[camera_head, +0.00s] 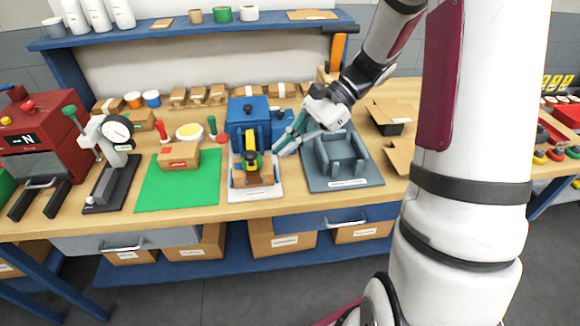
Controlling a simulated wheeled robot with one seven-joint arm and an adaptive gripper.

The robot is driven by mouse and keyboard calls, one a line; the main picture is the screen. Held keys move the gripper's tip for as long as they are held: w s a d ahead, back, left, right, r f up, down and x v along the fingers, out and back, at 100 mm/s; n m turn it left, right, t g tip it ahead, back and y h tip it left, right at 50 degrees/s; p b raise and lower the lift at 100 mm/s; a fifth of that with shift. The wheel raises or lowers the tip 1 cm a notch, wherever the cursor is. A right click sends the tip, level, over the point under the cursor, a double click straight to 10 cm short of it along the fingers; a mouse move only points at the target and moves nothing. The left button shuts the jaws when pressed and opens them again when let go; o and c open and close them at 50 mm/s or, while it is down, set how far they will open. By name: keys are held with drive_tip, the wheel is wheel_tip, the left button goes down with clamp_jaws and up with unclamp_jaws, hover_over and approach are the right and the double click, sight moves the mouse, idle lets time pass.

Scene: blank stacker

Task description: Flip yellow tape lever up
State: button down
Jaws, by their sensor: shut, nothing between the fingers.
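The yellow lever (251,150) stands on the tape fixture in the middle of the bench, with a black end at its lower tip. It rises in front of a blue box (239,113) and above a small brown block on a white base plate (265,192). My gripper (279,150) is shut and empty, its greenish fingers pointing down and left, just right of the lever. I cannot tell whether the fingertips touch the lever or the blue box. My arm comes in from the upper right.
A grey fixture (372,178) stands just right of my gripper. A green mat (150,192) with a brown box (178,156) lies to the left. A dial gauge stand (116,132) and a red machine (38,132) are farther left. Several cardboard boxes line the back.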

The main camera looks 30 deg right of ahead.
drive_tip(key=s+a+r+n+h+b, duration=0.1)
drive_tip(key=s+a+r+n+h, duration=0.1)
drive_tip(key=s+n, duration=0.3)
drive_tip(key=s+a+r+n+h+b, duration=0.2)
drive_tip(key=s+a+r+n+h, duration=0.1)
drive_tip(key=s+n+h, duration=0.2)
drive_tip(key=shift+s+r+h, duration=0.25)
drive_tip(key=shift+s+h, duration=0.05)
drive_tip(key=shift+s, duration=0.35)
drive_tip(key=w+d+f+m+t+y+b, duration=0.1)
drive_tip(key=w+d+f+m+y+b, duration=0.1)
drive_tip(key=w+m, duration=0.5)
drive_tip(key=w+d+f+m+t+y+b, duration=0.1)
drive_tip(key=w+d+f+m+y+b, duration=0.1)
drive_tip(key=w+d+f+m+y, duration=0.2)
drive_tip(key=w+d+f+m, duration=0.2)
drive_tip(key=w+d+m, duration=0.2)
drive_tip(key=m, duration=0.1)
drive_tip(key=shift+w+d+f+m+t+y, duration=0.2)
drive_tip(key=shift+d+f+m+t+y, duration=0.1)
drive_tip(key=shift+y, duration=0.1)
